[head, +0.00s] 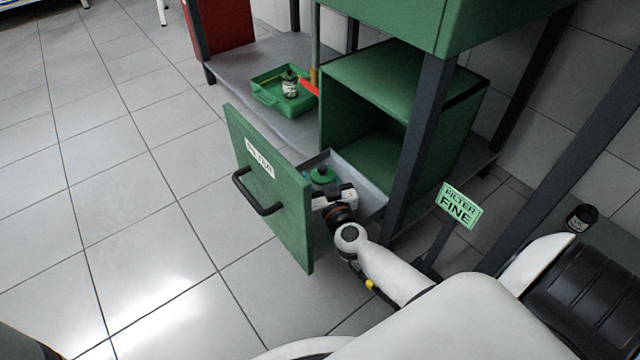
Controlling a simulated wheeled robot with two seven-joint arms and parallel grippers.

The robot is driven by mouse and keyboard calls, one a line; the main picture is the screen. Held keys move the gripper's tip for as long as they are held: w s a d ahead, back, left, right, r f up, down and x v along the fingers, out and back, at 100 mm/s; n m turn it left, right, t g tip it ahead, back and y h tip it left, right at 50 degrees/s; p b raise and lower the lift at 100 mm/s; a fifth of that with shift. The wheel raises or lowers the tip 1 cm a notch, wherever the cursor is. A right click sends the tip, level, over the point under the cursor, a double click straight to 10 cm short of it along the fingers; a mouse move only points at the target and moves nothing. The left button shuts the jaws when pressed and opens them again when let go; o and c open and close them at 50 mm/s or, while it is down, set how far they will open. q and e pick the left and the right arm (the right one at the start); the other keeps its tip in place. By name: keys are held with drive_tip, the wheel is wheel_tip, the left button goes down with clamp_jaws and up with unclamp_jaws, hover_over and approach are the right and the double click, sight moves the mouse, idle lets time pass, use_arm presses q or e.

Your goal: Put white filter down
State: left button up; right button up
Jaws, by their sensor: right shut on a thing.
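The green drawer (270,190), labelled FILTER, is pulled out of the green cabinet (400,85). My right gripper (328,192) reaches in over the open drawer, behind its front panel. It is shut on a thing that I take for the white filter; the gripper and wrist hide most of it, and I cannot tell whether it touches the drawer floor. A round green piece with a dark knob (322,174) shows inside the drawer just beyond the gripper. My left gripper is not in view.
A green tray (268,92) with a small dark bottle (290,84) stands on the grey lower shelf (230,72). A dark table leg (418,140) rises close to my right arm. A FILTER FINE sign (459,205) stands at right. Tiled floor at left is clear.

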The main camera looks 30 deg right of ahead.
drive_tip(key=shift+r, duration=0.15)
drive_tip(key=shift+f, duration=0.6)
drive_tip(key=o, duration=1.1)
drive_tip(key=shift+f, duration=0.1)
drive_tip(key=shift+c, duration=0.2)
